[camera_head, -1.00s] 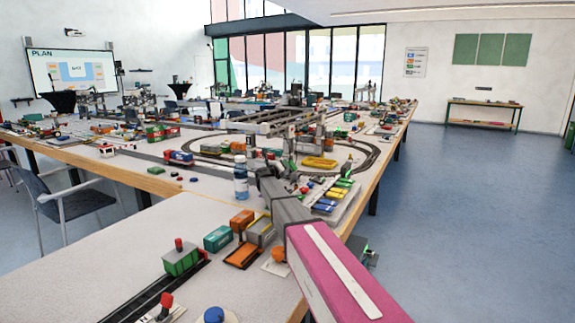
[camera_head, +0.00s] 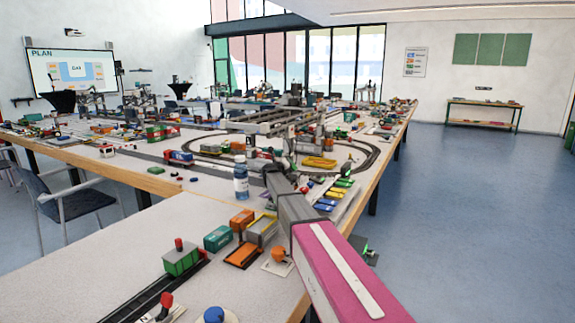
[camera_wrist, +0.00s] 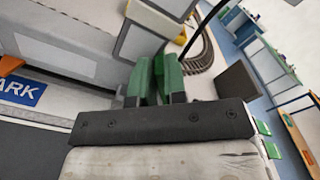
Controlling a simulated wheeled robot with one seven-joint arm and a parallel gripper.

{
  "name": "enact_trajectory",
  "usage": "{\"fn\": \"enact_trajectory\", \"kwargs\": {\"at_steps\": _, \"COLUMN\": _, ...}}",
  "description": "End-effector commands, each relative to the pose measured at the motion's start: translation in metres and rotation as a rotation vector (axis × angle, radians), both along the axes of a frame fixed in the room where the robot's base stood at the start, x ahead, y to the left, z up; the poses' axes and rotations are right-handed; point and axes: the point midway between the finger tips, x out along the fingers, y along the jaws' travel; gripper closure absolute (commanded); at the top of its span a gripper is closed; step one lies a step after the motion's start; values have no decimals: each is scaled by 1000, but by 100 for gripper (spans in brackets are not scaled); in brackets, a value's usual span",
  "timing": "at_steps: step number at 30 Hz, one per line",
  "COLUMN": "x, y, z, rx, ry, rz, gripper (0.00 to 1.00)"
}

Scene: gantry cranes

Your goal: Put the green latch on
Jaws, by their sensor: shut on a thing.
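In the wrist view my gripper (camera_wrist: 158,66) is shut on a green piece (camera_wrist: 155,84), which I take to be the green latch. It stands between the two short dark jaws, and part of it is hidden by them. I cannot tell whether the held latch touches this structure. In the head view my arm reaches forward over the table's right side, and the gripper end is too small and covered to make out.
In the head view a bottle (camera_head: 241,178) stands left of my arm, near colored blocks (camera_head: 336,194) and a yellow tray (camera_head: 319,162). Open floor lies right.

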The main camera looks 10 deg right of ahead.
Motion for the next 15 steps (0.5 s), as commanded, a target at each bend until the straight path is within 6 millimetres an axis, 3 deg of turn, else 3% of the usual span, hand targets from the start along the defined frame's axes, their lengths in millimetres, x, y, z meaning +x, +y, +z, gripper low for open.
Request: {"fn": "enact_trajectory", "kwargs": {"at_steps": 15, "x": 10, "y": 13, "z": -15, "rx": -289, "ry": 209, "rz": 0, "gripper": 100}}
